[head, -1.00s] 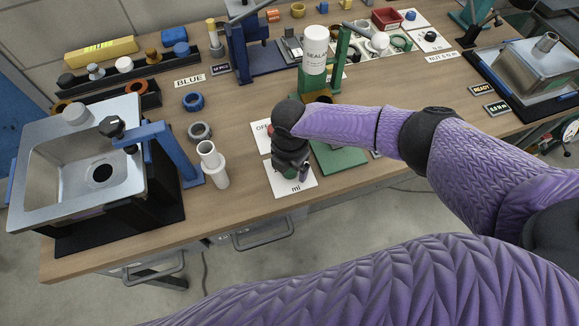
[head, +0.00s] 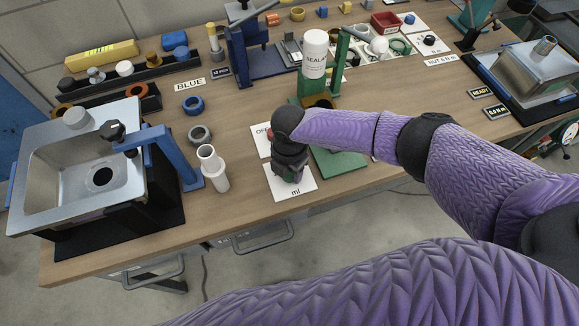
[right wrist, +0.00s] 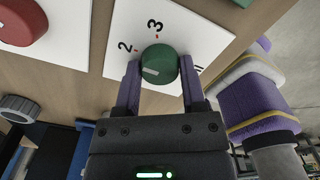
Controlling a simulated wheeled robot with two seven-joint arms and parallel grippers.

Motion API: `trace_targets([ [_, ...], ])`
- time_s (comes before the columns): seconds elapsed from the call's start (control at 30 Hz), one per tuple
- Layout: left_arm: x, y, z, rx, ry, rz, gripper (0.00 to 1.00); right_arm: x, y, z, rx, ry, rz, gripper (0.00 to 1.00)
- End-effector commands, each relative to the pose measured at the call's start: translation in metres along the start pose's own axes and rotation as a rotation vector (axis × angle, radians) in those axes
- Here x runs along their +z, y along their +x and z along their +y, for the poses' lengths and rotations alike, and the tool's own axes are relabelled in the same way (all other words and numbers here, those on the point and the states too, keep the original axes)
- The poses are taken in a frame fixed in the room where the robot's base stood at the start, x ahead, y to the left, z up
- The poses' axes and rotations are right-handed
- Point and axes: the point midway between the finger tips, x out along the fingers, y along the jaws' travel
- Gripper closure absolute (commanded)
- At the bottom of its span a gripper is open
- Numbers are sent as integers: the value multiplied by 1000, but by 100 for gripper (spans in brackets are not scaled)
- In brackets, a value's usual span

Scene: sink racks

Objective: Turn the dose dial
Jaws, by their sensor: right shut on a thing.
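The dose dial (right wrist: 159,64) is a round green knob with a white mark, on a white card (right wrist: 203,35) printed with 2, 3 and ml. In the right wrist view the white mark points left, a little below the red tick by the 2. My right gripper (right wrist: 157,77) is shut on the dial, one purple finger on each side. In the head view my right gripper (head: 290,172) hides most of the dial and stands over the ml card (head: 300,187). My left gripper is not in view.
A red knob (right wrist: 20,20) sits on a neighbouring card. A white pipe fitting (head: 214,170) and a steel sink (head: 60,175) stand to the left. A green stand with a white SEALANT bottle (head: 314,55) is behind the gripper.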

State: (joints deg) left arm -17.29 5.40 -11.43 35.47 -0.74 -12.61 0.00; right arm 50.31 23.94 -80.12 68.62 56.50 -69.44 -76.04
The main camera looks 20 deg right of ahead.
Motion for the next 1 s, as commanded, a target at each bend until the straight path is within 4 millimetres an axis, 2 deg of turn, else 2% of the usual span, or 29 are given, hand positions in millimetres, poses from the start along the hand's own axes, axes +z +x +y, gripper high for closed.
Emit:
trace_targets([
  [0.27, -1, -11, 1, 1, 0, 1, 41, 0, -2, 0, -1, 176, 1, 100],
  [1.0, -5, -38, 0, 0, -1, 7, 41, 0, -1, 0, 0, 828, 0, 100],
])
